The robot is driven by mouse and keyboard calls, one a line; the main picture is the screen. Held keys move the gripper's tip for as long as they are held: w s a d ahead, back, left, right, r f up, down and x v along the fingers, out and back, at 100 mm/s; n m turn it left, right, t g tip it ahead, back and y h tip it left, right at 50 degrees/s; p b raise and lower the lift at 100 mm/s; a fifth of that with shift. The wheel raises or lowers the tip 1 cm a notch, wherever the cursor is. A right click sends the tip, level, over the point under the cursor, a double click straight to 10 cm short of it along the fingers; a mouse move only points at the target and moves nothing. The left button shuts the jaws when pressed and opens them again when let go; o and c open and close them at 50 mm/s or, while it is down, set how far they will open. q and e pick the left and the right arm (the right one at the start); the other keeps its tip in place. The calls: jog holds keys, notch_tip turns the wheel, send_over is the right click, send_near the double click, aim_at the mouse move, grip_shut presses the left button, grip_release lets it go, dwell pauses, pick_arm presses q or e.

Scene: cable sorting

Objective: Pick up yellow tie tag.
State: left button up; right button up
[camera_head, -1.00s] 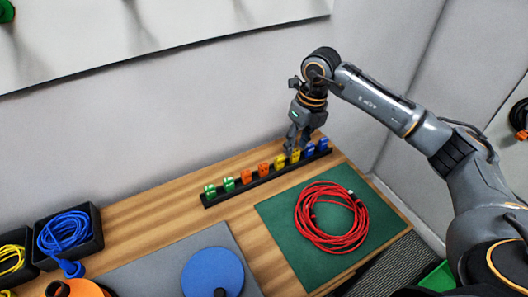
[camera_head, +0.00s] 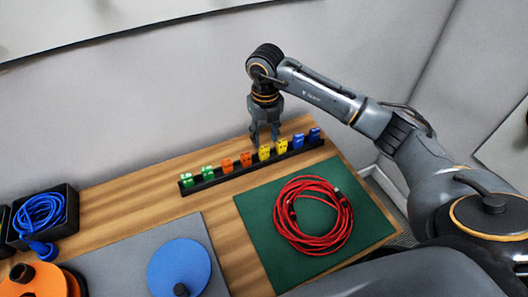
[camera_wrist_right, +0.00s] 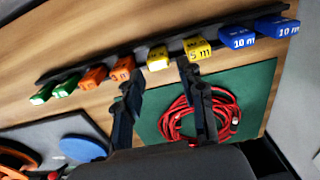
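Two yellow tie tags stand side by side in a dark rack (camera_head: 222,180): the left yellow tag (camera_head: 264,153) and the right yellow tag (camera_head: 282,147). In the right wrist view the left one (camera_wrist_right: 157,58) is plain toward me and the right one (camera_wrist_right: 197,48) reads "5 m". My right gripper (camera_head: 264,138) points down at the far side of the rack, close to the yellow tags. In the right wrist view its fingers (camera_wrist_right: 162,76) are spread apart with nothing between them. Whether they touch a tag I cannot tell. My left gripper is not in view.
Green tags (camera_head: 207,172), orange tags (camera_head: 245,159) and blue tags (camera_head: 298,140) share the rack closely. A red cable coil (camera_head: 338,235) lies on a green mat (camera_head: 258,220) in front. A bin with blue cable (camera_head: 40,212) stands left. A wall rises behind.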

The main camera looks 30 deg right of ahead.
aim_at(264, 147)
jog(key=shift+a+f+p, duration=0.15)
jog(key=shift+f+p, duration=0.4)
jog(key=shift+f, duration=2.2)
jog(key=c, duration=0.5)
